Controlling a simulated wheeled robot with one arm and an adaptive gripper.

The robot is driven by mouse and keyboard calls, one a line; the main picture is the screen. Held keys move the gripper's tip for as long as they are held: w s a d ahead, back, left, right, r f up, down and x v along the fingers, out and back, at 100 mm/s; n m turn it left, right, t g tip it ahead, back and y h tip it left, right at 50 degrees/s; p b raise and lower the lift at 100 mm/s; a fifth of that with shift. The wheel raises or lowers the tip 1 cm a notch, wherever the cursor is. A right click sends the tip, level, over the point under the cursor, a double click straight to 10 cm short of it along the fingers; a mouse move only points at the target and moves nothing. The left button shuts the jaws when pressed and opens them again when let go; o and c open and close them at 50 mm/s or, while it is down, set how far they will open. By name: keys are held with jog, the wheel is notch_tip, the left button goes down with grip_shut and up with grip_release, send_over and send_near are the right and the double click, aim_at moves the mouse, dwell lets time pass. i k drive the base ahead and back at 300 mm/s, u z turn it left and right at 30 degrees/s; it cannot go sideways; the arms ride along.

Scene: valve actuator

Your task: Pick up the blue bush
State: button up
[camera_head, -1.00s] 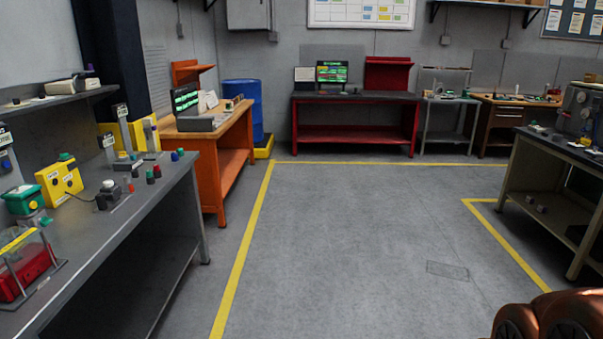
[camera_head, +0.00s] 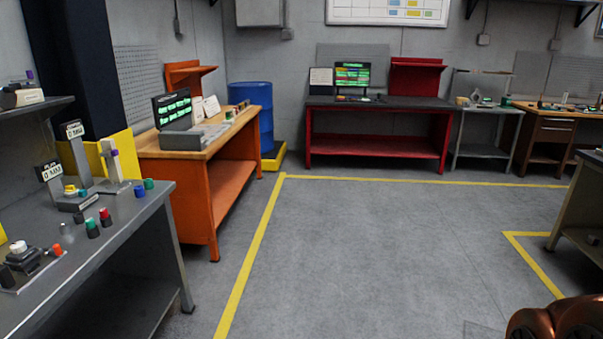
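The blue bush (camera_head: 140,191) appears as a small upright blue cylinder on the grey workbench (camera_head: 145,218) at the left, near that bench's far right corner. A small green cylinder (camera_head: 149,184) stands close beside it. My gripper is out of view; only a copper-brown part of my own arm shows at the bottom right. Nothing hides the blue bush.
The same bench holds red (camera_head: 105,213) and green (camera_head: 92,228) pieces and display stands (camera_head: 76,150). An orange bench (camera_head: 213,200) and blue barrel (camera_head: 252,115) stand behind. A red bench (camera_head: 375,140) is at the back wall. The floor between yellow lines is clear.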

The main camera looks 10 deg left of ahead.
aim_at(138, 190)
jog(key=u, duration=0.35)
jog(key=i, duration=1.6)
jog(key=u, duration=1.6)
jog(key=i, duration=0.95)
jog(key=u, duration=1.15)
jog(key=i, duration=0.2)
jog(key=u, duration=0.05)
